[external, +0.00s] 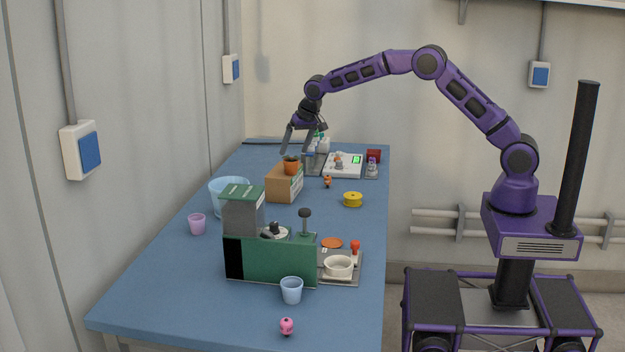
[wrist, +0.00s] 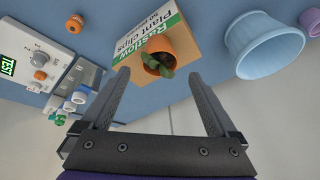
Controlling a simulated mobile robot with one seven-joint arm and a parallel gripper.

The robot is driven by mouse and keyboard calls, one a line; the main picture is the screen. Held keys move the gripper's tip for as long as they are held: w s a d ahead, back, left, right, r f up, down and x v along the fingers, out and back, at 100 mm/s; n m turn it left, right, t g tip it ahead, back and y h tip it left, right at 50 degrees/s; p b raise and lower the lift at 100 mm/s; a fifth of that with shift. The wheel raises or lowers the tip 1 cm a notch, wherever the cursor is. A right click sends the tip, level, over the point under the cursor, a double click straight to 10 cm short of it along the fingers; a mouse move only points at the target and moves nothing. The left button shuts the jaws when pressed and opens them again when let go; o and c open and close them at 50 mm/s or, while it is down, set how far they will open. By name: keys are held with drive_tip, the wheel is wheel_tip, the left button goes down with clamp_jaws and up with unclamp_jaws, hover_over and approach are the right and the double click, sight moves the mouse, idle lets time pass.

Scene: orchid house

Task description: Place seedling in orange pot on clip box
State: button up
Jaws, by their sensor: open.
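The seedling in the orange pot (external: 292,168) stands on top of the cardboard clip box (external: 279,188), near the box's right end in the external view. In the wrist view the orange pot (wrist: 166,44) shows its green leaves, with the clip box (wrist: 181,25) and its printed plant clips label behind it. My gripper (external: 297,153) is open, above and a little behind the pot. In the wrist view the open fingers (wrist: 160,85) are apart with nothing between their tips, and the pot lies beyond them.
A light blue tub (external: 228,190) stands left of the box. A yellow spool (external: 352,200) and a small orange figure (external: 327,181) lie to its right. Bottles (external: 322,143) and a white device (external: 343,165) stand behind. A green machine (external: 270,258) is in front.

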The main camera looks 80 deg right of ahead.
drive_tip(key=v, duration=0.7)
drive_tip(key=shift+a, duration=0.15)
